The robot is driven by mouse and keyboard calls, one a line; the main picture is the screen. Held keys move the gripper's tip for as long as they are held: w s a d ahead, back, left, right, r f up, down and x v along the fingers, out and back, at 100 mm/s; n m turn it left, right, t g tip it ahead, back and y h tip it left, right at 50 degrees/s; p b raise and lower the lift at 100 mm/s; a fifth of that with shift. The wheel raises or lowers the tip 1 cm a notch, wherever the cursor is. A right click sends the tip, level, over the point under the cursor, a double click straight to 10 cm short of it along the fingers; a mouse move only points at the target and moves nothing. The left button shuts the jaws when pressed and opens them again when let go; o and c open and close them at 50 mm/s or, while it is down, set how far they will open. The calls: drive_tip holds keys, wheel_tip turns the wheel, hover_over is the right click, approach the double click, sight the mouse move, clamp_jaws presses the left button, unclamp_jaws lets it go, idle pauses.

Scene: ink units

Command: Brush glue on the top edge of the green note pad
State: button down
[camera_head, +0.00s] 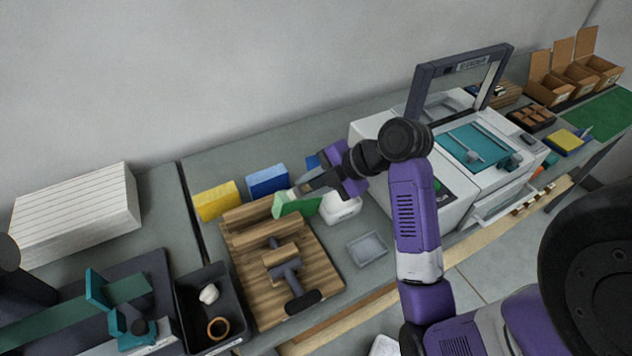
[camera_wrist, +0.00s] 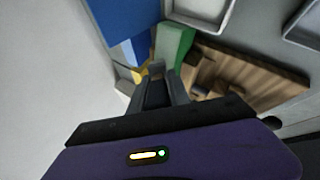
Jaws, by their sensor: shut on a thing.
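The green note pad (camera_head: 297,206) stands at the back right of a wooden jig, its pale top edge facing up. In the wrist view the green pad (camera_wrist: 174,44) is just beyond the fingertips. My gripper (camera_head: 304,189) reaches in from the right, right at the pad's top edge. In the wrist view my gripper (camera_wrist: 158,80) is shut on a small greyish thing that looks like a brush, mostly hidden by the fingers. Whether its tip touches the pad is unclear. A white glue pot (camera_head: 342,212) seems to stand just right of the pad, partly behind my arm.
The wooden jig (camera_head: 250,290) carries a dark clamp (camera_head: 288,275). Yellow (camera_head: 216,200) and blue (camera_head: 268,181) blocks stand behind it. A grey tray (camera_head: 367,249) lies to the right, before a large machine (camera_head: 460,180). A black bin (camera_head: 187,310) is left.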

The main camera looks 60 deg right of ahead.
sight(296, 197)
drive_tip(key=shift+w+a+r+p, duration=0.25)
drive_tip(key=shift+w+a, duration=0.25)
drive_tip(key=shift+a, duration=0.25)
drive_tip(key=shift+w+a+r+p, duration=0.15)
drive_tip(key=shift+w+a+r, duration=0.1)
drive_tip(key=shift+w+a, duration=0.35)
drive_tip(key=shift+s+a, duration=0.1)
drive_tip(key=shift+s, duration=0.05)
drive_tip(key=r+p, duration=0.1)
drive_tip(key=r, duration=0.1)
drive_tip(key=d+r+p, duration=0.1)
drive_tip(key=p, duration=0.1)
drive_tip(key=s+r+p, duration=0.1)
drive_tip(key=r+p, duration=0.1)
drive_tip(key=shift+d+r, duration=0.25)
drive_tip(key=shift+r, duration=0.1)
drive_tip(key=shift+r, duration=0.1)
drive_tip(key=shift+s+d+r+p, duration=0.15)
drive_tip(key=shift+d+r+p, duration=0.2)
drive_tip(key=shift+r, duration=0.35)
drive_tip(key=shift+s+d+r+p, duration=0.1)
drive_tip(key=shift+r+p, duration=0.35)
drive_tip(key=shift+r, duration=0.25)
drive_tip(key=shift+f, duration=0.15)
